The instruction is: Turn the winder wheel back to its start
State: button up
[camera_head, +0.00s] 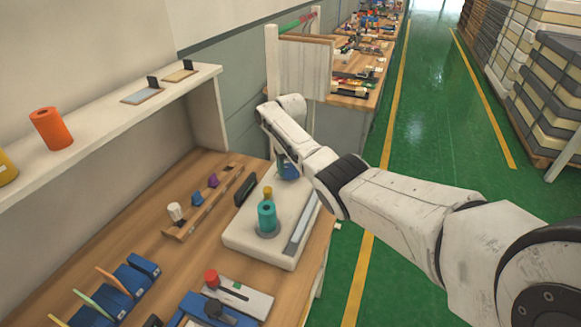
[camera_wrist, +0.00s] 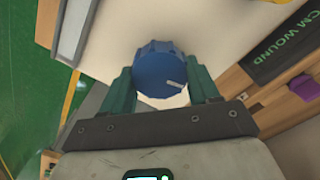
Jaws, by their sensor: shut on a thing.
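The winder wheel is a ribbed blue knob (camera_wrist: 158,62) with a white mark on its face, pointing right and slightly down in the wrist view. My gripper (camera_wrist: 162,80) is shut on it, a dark green finger on each side. In the head view the blue wheel (camera_head: 287,170) shows partly behind my wrist, at the far end of the white winder block (camera_head: 240,229). A teal spool (camera_head: 266,216) stands on the block, with a small yellow piece (camera_head: 267,192) just behind it. A dark display (camera_wrist: 286,52) reading "CM WOUND" stands beside the block; its number is not visible.
A wooden rack (camera_head: 205,207) with small coloured pieces lies left of the winder. Blue holders (camera_head: 125,283) and a plate with a red knob (camera_head: 211,278) are nearer. A white shelf (camera_head: 105,126) overhangs the left side. Green floor is open to the right.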

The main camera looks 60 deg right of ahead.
jog(key=n, duration=0.4)
jog(key=shift+a+n, duration=0.1)
jog(key=shift+n, duration=0.3)
jog(key=n, duration=0.3)
jog(key=shift+n, duration=0.3)
jog(key=n, duration=0.8)
jog(key=shift+b, duration=0.35)
jog(key=n, duration=0.4)
jog(key=shift+n, duration=0.3)
jog(key=n, duration=0.3)
jog(key=shift+n, duration=0.4)
jog(key=n+b, duration=0.1)
jog(key=n, duration=0.3)
jog(key=shift+n, duration=2.1)
